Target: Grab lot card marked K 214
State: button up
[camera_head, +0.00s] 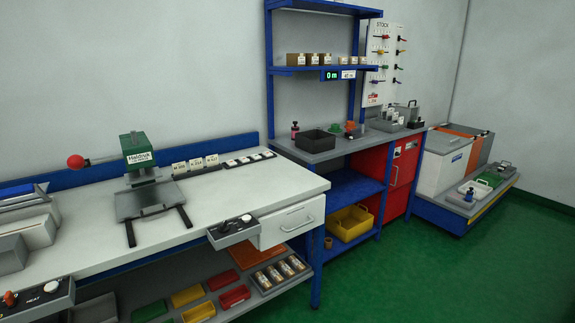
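Three white cards stand in a row in a dark holder (197,171) at the back of the white workbench. The middle card (196,163) seems to read K 214, but the print is very small. The left card (180,167) and the right card (211,160) also carry short dark codes that I cannot read surely. All three stand upright and close together, with nothing in front of them. My gripper is not in view.
Left of the cards stands a green press (138,152) with a red-knobbed lever (76,161). Right of them lies a dark strip (250,159) with small white pieces. The white benchtop (250,190) in front is mostly clear. A blue-framed shelf unit (269,80) stands beyond.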

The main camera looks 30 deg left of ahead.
aim_at(195, 164)
jog(key=i, duration=1.3)
jog(key=u, duration=0.65)
jog(key=i, duration=1.15)
jog(key=u, duration=1.15)
jog(key=i, duration=0.75)
jog(key=u, duration=0.4)
